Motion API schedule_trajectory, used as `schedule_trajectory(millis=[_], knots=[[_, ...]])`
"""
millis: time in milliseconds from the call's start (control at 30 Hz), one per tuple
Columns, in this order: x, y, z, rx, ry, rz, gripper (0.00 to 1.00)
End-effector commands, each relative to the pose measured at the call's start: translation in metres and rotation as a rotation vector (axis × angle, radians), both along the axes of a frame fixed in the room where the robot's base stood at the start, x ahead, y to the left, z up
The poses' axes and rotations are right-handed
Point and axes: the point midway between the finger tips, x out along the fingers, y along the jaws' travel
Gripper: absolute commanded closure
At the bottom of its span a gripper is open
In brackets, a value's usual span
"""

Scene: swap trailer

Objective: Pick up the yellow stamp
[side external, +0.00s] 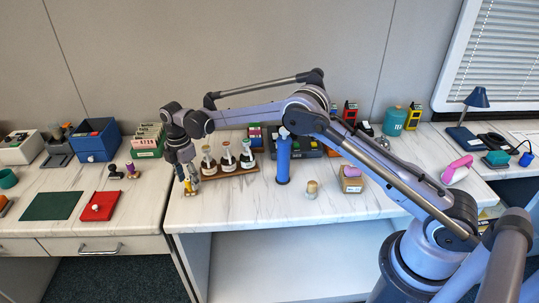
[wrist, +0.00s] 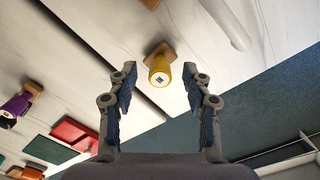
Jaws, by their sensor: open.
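The yellow stamp (wrist: 159,71) has a round yellow handle with a dark mark on its top and a wooden base. It stands on the white table near its left edge. In the wrist view it lies straight ahead, between the tips of my gripper (wrist: 160,84). My gripper is open, with one finger on each side and nothing held. In the side view my gripper (side external: 187,181) is low over the table's left end, and a bit of yellow (side external: 188,186) shows at its fingers, mostly hidden.
A narrow gap separates the left table, which holds a purple stamp (side external: 132,171), red pad (side external: 100,207) and green mat (side external: 51,206).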

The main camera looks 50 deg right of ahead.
Motion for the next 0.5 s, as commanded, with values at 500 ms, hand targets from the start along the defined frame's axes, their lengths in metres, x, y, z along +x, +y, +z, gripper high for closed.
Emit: schedule_trajectory(millis=[500], knots=[[0.000,0.000,-0.023,0.000,0.000,0.000,0.65]])
